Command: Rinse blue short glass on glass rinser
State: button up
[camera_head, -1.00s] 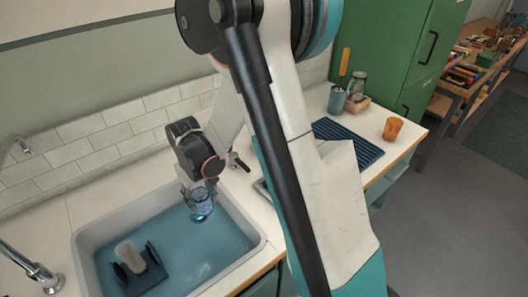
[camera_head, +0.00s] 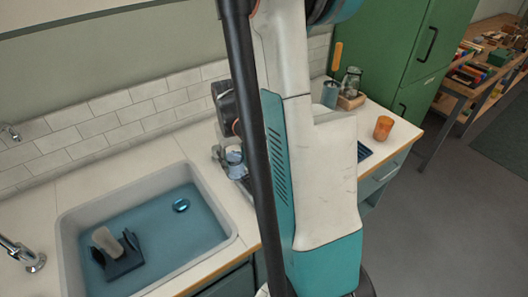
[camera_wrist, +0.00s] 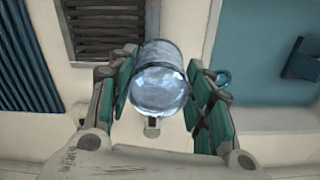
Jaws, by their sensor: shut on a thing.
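The blue short glass (camera_head: 235,164) is clear and light blue. My gripper (camera_wrist: 162,60) is shut on the glass, which shows in the wrist view (camera_wrist: 161,92) between the green finger pads with one round end toward the camera. In the head view the glass hangs over the counter, right of the sink, and my arm partly hides it. A dark slatted tray (camera_wrist: 108,35), seemingly the glass rinser, lies behind and left of the glass in the wrist view. In the head view my arm hides most of it. I cannot tell whether the glass touches it.
The sink (camera_head: 148,186) holds bluish water, a dark holder (camera_head: 122,262) with a pale object, and a small blue disc (camera_head: 181,205). A blue ribbed mat (camera_wrist: 25,65), an orange cup (camera_head: 383,128) and a glass jar (camera_head: 350,82) stand on the right counter. A faucet (camera_head: 25,255) is at left.

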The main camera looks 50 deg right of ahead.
jog(key=r+m, duration=0.2)
send_over(264, 182)
jog(key=shift+d+f+b, duration=0.15)
jog(key=shift+f+b, duration=1.85)
jog(key=shift+f, duration=1.25)
jog(key=shift+f+b, duration=0.55)
jog(key=shift+f, duration=0.15)
notch_tip(264, 182, up, 7)
jog(key=p, duration=0.5)
jog(key=shift+w, duration=0.1)
dwell(0.4)
